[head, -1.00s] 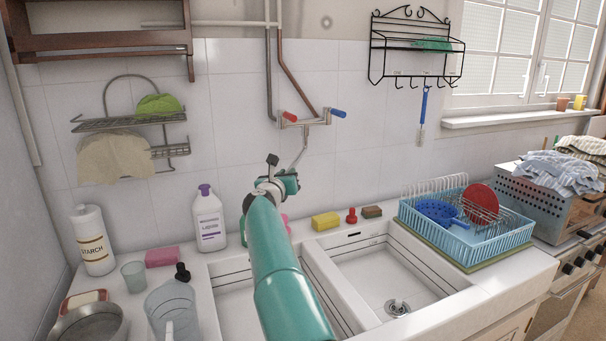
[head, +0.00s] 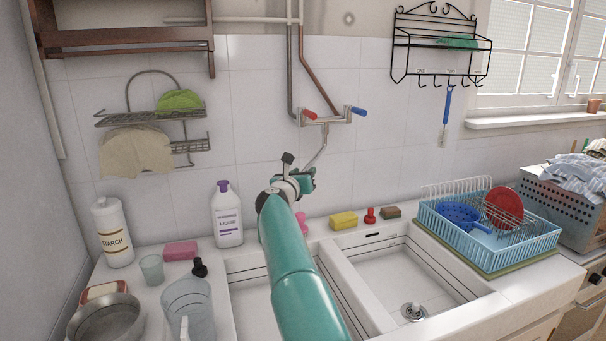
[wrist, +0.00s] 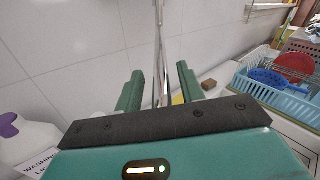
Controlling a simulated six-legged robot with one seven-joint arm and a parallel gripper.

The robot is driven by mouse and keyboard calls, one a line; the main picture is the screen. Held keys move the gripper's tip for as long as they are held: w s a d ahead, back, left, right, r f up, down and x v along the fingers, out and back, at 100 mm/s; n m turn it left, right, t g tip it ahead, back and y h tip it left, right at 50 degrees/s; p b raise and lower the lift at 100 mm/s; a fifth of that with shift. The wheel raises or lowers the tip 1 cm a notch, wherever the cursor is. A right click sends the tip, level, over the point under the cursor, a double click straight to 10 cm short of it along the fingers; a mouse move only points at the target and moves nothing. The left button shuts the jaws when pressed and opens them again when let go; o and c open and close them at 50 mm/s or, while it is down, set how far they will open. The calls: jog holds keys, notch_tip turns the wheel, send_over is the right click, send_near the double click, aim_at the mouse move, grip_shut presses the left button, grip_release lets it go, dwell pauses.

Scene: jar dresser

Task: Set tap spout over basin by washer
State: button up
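The tap (head: 328,117) is on the tiled wall, with a red handle at left and a blue one at right. Its thin metal spout (head: 321,153) hangs down and left to my gripper (head: 308,181), above the divider between the basins. In the wrist view my gripper (wrist: 160,88) has its green fingers apart, with the spout (wrist: 160,50) running between them; contact is not clear. The left basin (head: 245,290) is partly hidden by my arm. The right basin (head: 390,272), with a drain, is on the side of an appliance with dark knobs (head: 596,278).
A detergent bottle (head: 227,215) stands left of my gripper. A yellow sponge (head: 344,220) and red stopper (head: 370,215) lie on the back ledge. A blue dish rack (head: 490,245) stands right of the basins. A clear jug (head: 188,305) and metal pot (head: 105,320) are at front left.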

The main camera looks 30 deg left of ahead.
jog(key=shift+s+r, duration=0.15)
jog(key=shift+s, duration=0.4)
jog(key=s+d, duration=0.2)
jog(key=s, duration=1)
jog(key=shift+s+d, duration=0.25)
jog(key=shift+d, duration=0.05)
